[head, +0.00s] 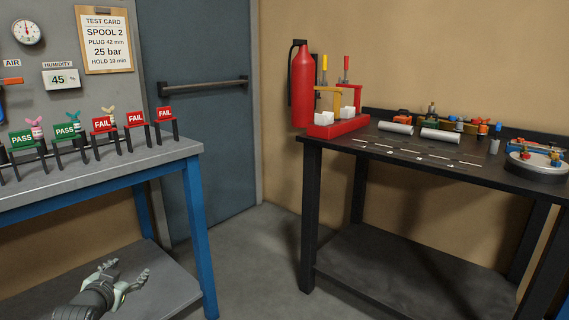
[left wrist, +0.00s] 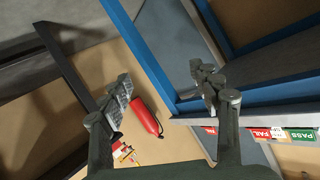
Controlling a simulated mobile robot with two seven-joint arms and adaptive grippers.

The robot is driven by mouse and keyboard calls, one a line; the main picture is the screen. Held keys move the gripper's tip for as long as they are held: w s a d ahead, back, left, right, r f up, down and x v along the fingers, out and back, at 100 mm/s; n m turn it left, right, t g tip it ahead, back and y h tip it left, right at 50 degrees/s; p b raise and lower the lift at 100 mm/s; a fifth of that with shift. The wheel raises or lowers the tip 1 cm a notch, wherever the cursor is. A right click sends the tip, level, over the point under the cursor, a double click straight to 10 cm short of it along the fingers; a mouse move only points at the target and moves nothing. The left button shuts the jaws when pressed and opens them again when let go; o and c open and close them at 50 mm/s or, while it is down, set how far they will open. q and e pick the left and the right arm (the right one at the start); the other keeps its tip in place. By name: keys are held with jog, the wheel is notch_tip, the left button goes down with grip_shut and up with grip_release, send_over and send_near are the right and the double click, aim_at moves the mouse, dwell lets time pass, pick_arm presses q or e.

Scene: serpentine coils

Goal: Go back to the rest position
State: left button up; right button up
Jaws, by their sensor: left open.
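My left gripper (head: 122,279) shows at the lower left of the head view, in front of the lower shelf of the blue-legged bench. Its two fingers are spread apart with nothing between them. In the left wrist view the open fingers (left wrist: 160,95) frame the room at a tilt, with the red extinguisher (left wrist: 146,116) seen beyond them. My right gripper is in neither view.
A grey bench (head: 180,153) with PASS and FAIL signs stands left. A black table (head: 460,172) with a red stand (head: 338,128), grey cylinders and several coloured parts stands right. The red extinguisher (head: 303,85) is behind its corner. Open floor (head: 255,250) lies between.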

pick_arm(q)
jog(key=s+d+f+g+h, duration=0.1)
jog(key=s+d+f+g, duration=0.3)
jog(key=s+f, duration=0.5)
jog(key=s+d+f+g, duration=0.2)
jog(key=s+d+f, duration=0.4)
jog(key=s+f, duration=0.3)
jog(key=s+d+f+g, duration=0.2)
jog(key=s+d+f, duration=0.1)
jog(key=s, duration=0.6)
jog(key=s+d+f+g, duration=0.2)
jog(key=s+d+f, duration=0.1)
jog(key=s, duration=0.6)
jog(key=shift+f+n+g, duration=0.3)
jog(key=shift+f+n, duration=0.1)
jog(key=shift+f, duration=0.3)
